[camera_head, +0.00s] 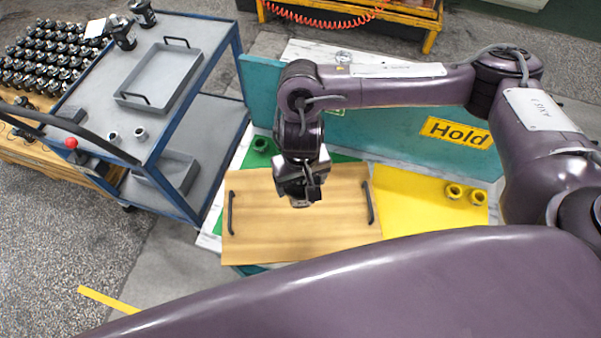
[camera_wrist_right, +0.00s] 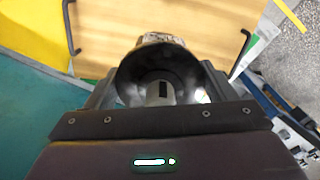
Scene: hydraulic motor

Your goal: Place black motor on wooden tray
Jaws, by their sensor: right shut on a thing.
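The wooden tray (camera_head: 290,240) lies on the workbench with a dark handle at its left and right ends; its top also shows in the right wrist view (camera_wrist_right: 112,22). My right gripper (camera_head: 303,190) is over the tray's upper middle part, pointing down. It is shut on the black motor, whose round, hollow end (camera_wrist_right: 160,72) shows between the fingers in the right wrist view. In the head view the motor is largely hidden by the gripper. I cannot tell whether it touches the tray. My left gripper is not in view.
A teal panel (camera_head: 390,130) with a "Hold" sign stands behind. A blue-framed cart (camera_head: 215,70) carries a grey tray (camera_head: 165,72). Several motors stand far left.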

